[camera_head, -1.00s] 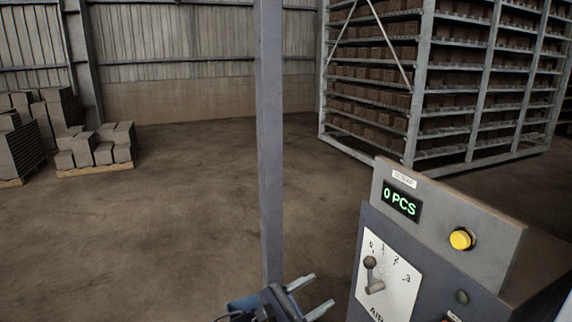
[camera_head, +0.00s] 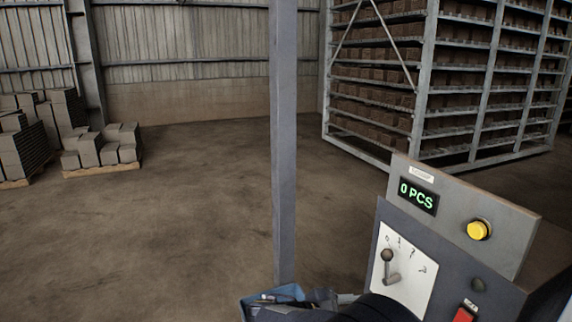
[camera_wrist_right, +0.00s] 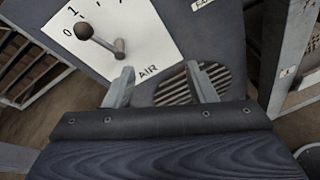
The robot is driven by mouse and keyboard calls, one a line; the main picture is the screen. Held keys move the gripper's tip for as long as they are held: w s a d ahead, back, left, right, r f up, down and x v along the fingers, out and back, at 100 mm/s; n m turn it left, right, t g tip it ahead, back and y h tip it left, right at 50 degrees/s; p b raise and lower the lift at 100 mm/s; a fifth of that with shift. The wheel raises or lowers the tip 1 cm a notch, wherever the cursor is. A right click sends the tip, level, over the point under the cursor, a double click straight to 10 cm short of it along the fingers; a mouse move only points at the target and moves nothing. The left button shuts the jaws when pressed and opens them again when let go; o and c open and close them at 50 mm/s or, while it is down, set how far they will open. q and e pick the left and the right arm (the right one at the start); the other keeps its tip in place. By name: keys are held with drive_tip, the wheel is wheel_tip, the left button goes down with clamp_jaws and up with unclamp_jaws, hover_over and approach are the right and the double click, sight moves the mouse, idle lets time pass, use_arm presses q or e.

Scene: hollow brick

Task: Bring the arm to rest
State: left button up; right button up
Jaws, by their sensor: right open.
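My right gripper (camera_wrist_right: 162,75) is open in the wrist view, its two grey fingers apart with nothing between them. They are in front of the dark control box face, below the lever (camera_wrist_right: 100,38) and apart from it as far as I can see. The lever's round knob points near the 0 on the white AIR dial (camera_wrist_right: 150,40). In the head view the lever (camera_head: 388,266) and dial (camera_head: 412,285) are at the lower right. My right arm shows at the bottom edge there, its fingers not clearly visible. My left gripper is out of view.
The control box (camera_head: 450,260) carries a green 0 PCS display (camera_head: 418,195), a yellow button (camera_head: 479,230) and a red switch (camera_head: 464,315). A grey post (camera_head: 284,150) stands left of it. A brick rack (camera_head: 430,90) is behind; block stacks (camera_head: 100,148) stand far left. Floor between is clear.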

drive_tip(key=s+d+f+m+g+y, duration=0.3)
drive_tip(key=s+d+m+g+y, duration=0.3)
drive_tip(key=s+d+y, duration=0.4)
drive_tip(key=s+a+r+m+t+y, duration=0.2)
drive_tip(key=s+m+t+y, duration=0.1)
drive_tip(key=s+m, duration=0.3)
drive_tip(key=s+a+r+m+t+y+p, duration=0.1)
drive_tip(key=s+a+r+m+t+y, duration=0.1)
drive_tip(key=s+m, duration=0.4)
drive_tip(key=shift+s+r+m+t+y, duration=0.25)
drive_tip(key=shift+s+m+t+y, duration=0.15)
drive_tip(key=shift+s+t+y, duration=0.6)
drive_tip(key=shift+s, duration=0.2)
